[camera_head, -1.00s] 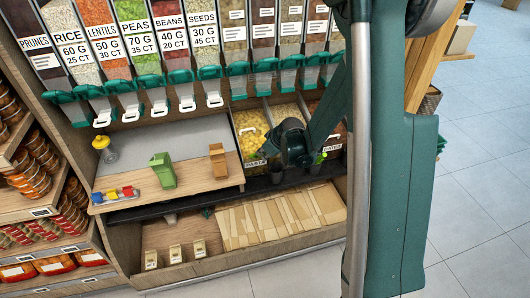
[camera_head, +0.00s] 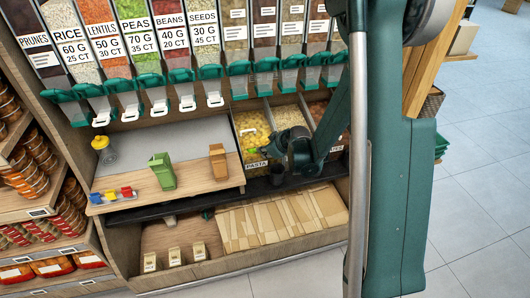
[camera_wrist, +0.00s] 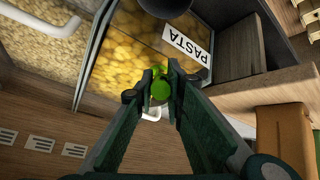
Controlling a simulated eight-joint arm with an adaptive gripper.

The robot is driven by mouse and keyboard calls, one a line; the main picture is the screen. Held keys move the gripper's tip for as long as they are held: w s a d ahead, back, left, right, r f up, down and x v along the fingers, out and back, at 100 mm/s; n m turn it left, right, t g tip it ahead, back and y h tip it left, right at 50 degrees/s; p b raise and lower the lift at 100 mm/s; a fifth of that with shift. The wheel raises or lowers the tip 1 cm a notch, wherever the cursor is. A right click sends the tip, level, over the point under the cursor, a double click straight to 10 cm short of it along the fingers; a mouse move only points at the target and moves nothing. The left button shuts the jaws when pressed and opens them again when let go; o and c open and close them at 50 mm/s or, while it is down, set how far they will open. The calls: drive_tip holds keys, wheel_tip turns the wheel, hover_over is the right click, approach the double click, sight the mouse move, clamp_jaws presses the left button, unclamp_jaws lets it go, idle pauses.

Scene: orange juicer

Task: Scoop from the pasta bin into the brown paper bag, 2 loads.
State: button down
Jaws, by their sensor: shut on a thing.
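The pasta bin (camera_head: 250,128) is full of yellow pasta, and its PASTA label shows in the wrist view (camera_wrist: 185,42). My gripper (camera_head: 262,150) is over the front part of this bin. In the wrist view its fingers (camera_wrist: 160,88) are shut on a bright green scoop (camera_wrist: 159,90). Only a small green part of the scoop shows between the fingertips, so I cannot tell whether it carries pasta. The brown paper bag (camera_head: 217,159) stands upright on the wooden counter, left of the bin. It also shows in the wrist view (camera_wrist: 284,140).
A green bag (camera_head: 162,171) stands left of the brown one. A bin of paler pieces (camera_head: 289,115) adjoins the pasta. Dispensers with green spouts (camera_head: 207,76) hang above. A yellow-topped bottle (camera_head: 104,148) stands at left.

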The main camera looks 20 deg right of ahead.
drive_tip(key=shift+s+d+r+t, duration=0.15)
drive_tip(key=shift+s+r+t, duration=0.15)
drive_tip(key=shift+s+r, duration=0.4)
drive_tip(key=shift+s+d+r+t, duration=0.15)
drive_tip(key=shift+s+r+t, duration=0.15)
drive_tip(key=shift+s+r, duration=0.35)
drive_tip(key=s+r+t+y, duration=0.1)
drive_tip(key=s+r, duration=0.4)
drive_tip(key=shift+d+r+t, duration=0.2)
drive_tip(key=shift+t, duration=0.1)
drive_tip(key=shift+s+r, duration=0.25)
idle(1.0)
